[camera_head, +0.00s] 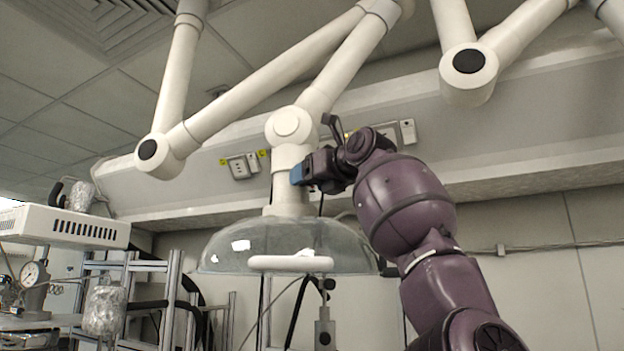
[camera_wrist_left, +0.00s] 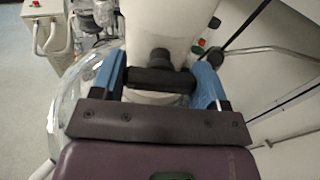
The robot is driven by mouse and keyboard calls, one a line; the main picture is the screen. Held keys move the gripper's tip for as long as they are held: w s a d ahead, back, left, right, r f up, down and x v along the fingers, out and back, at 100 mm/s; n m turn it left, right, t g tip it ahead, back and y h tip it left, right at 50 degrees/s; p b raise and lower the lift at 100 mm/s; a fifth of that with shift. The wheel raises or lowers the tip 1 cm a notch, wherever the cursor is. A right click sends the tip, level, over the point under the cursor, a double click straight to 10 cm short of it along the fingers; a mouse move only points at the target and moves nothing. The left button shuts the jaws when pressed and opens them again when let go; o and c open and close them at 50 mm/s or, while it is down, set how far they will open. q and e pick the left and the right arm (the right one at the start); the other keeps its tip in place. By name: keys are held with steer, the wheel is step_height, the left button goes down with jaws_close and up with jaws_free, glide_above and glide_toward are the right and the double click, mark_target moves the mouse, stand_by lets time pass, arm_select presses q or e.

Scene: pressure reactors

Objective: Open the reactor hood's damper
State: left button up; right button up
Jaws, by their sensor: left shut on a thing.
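The reactor hood (camera_head: 345,258) is a clear dome with a white front handle (camera_head: 290,264), hanging from a white jointed duct. Its white neck (camera_head: 290,195) rises from the dome to a round joint. My left gripper (camera_head: 299,175) is at the right side of this neck, blue fingertips against it. In the left wrist view the blue fingers of my left gripper (camera_wrist_left: 160,82) stand either side of a dark damper knob (camera_wrist_left: 160,57) on the white neck and are shut on it. The damper's angle cannot be told. My right gripper is not in view.
White duct arms (camera_head: 275,85) cross overhead close to my arm. Wall sockets (camera_head: 241,166) sit on the sloped panel behind. A metal frame (camera_head: 170,295) and a pressure gauge (camera_head: 34,273) stand at the left. The room at the lower right by the wall is clear.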

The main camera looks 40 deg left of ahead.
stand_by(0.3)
arm_select(q)
steer(key=o, duration=0.9)
steer(key=shift+o, duration=0.2)
steer(key=s+d+b, duration=0.1)
steer(key=d+b, duration=0.1)
steer(key=d, duration=0.8)
steer(key=shift+s+d+r, duration=0.2)
steer(key=shift+s+d, duration=0.15)
steer(key=shift+d, duration=0.05)
